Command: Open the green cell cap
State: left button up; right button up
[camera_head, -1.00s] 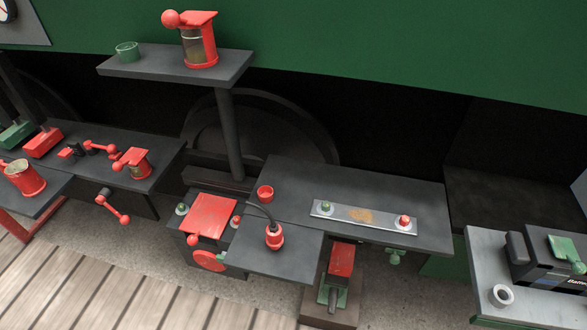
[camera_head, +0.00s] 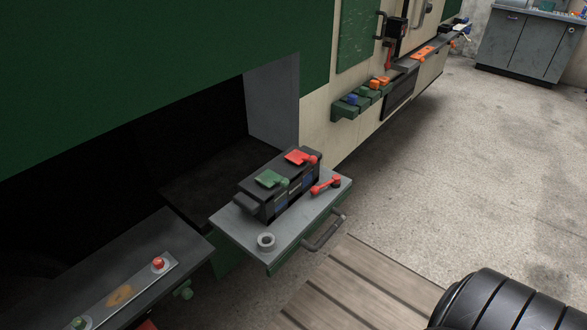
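The green cell cap (camera_head: 268,179) lies flat on top of a dark battery (camera_head: 285,198), with a green ball knob at its right corner. It looks closed. A red cap (camera_head: 298,156) with a red ball knob sits beside it on the same battery, toward the back right. The battery stands on a grey pull-out tray (camera_head: 237,227). A black rounded part, probably of my own arm, shows at the bottom right. Neither gripper is in view.
A red lever (camera_head: 325,187) and a grey ring (camera_head: 266,241) lie on the tray. A handle (camera_head: 324,231) sticks out from its front edge. A dark shelf (camera_head: 150,245) with a metal strip stands at left. Wooden planks (camera_head: 365,290) lie in front; open floor (camera_head: 480,180) spreads right.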

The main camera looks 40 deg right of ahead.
aim_at(269, 179)
jog(key=z, duration=1)
